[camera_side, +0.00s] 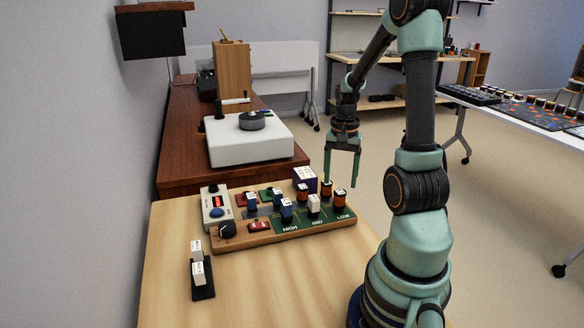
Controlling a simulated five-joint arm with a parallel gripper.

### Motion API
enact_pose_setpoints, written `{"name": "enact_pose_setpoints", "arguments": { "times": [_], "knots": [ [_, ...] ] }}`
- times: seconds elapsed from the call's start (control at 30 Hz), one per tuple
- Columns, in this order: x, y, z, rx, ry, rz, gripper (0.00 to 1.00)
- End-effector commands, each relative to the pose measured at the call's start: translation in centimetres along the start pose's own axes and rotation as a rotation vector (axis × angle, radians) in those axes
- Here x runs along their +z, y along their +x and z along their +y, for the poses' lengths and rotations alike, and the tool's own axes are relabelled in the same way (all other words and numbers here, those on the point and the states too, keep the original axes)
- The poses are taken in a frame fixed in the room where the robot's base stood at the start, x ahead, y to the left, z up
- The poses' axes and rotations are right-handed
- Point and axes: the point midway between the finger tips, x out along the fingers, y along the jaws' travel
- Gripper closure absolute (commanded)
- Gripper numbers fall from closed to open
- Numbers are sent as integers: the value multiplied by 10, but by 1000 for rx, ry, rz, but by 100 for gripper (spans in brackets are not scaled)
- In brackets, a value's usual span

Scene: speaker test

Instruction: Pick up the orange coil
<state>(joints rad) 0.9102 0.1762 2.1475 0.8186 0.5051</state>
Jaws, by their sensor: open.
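Three orange coils with dark bands and pale labelled tops stand at the right part of a wooden test board (262,238). One orange coil (340,197) is near the LOW label, another orange coil (326,189) is just behind it, and a third orange coil (302,192) is further left. My gripper (341,182) points down with its two green fingers apart and empty. In the picture its fingertips overlap the area around the two right-hand orange coils. I cannot tell how far behind or above them it is.
A black holder with white blocks (203,281) lies front left. The wooden tabletop (270,290) in front is clear.

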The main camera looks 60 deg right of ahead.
Motion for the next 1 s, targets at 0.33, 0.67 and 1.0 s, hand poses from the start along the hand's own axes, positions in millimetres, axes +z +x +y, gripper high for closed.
{"name": "enact_pose_setpoints", "arguments": {
  "times": [0.33, 0.67, 1.0],
  "knots": [
    [3, 39, 4, 2, -1, -4, 26],
    [2, 55, 3, -1, -1, 1, 26],
    [2, 55, 3, 0, -1, 1, 100]
  ]
}}
